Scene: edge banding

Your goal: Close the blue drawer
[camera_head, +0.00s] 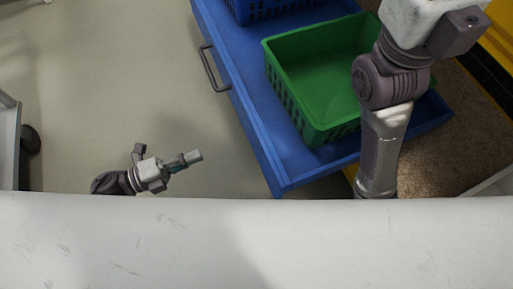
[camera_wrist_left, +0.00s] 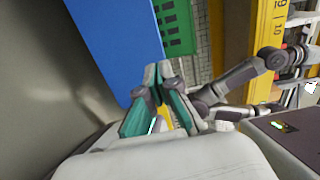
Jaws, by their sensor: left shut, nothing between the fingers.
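The blue drawer (camera_head: 252,118) is open in the head view and runs from the top centre to the lower right. Its grey handle (camera_head: 211,68) is on its left, front side. A green basket (camera_head: 318,75) and part of a blue basket (camera_head: 262,8) sit in it. My left gripper (camera_head: 196,156) is shut and empty over the floor, left of the drawer's near corner and apart from it. In the left wrist view, the shut fingertips (camera_wrist_left: 157,72) appear in front of the drawer's blue surface (camera_wrist_left: 112,45) and close to its edge. My right gripper is out of view.
My right arm (camera_head: 384,85) extends over the drawer's right part and hides some of the green basket. Yellow structure (camera_head: 497,43) stands at the right. Grey floor (camera_head: 110,85) is open left of the drawer. A grey-white unit (camera_head: 8,140) is at the left edge.

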